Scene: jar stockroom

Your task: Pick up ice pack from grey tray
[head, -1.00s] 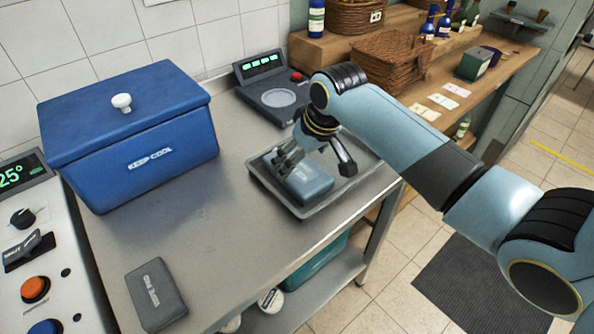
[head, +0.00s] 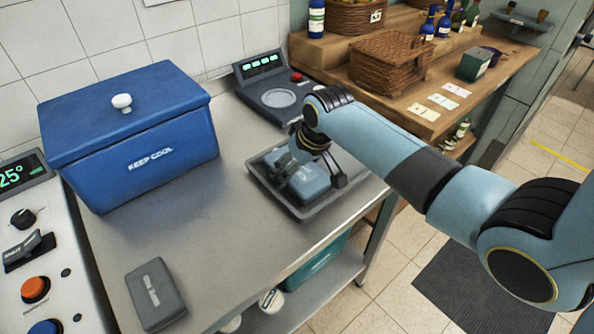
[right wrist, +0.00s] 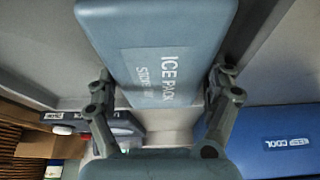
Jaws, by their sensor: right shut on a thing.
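The blue ice pack (head: 306,182) lies in the grey tray (head: 305,214) on the steel counter. It fills the middle of the right wrist view (right wrist: 155,50), where its "ICE PACK" lettering shows. My right gripper (head: 310,178) reaches down over the tray with a finger on each side of the pack and is shut on it. Its two fingers also show in the right wrist view (right wrist: 165,90) along the pack's sides. The pack looks to be still in the tray; whether it touches the tray floor is hidden. My left gripper is not in view.
A blue "KEEP COOL" box (head: 130,135) with a white-knobbed lid stands left of the tray. A scale (head: 280,98) sits behind it. A dark grey block (head: 156,295) lies at the counter's front left, beside a control panel (head: 35,250). The counter's middle is clear.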

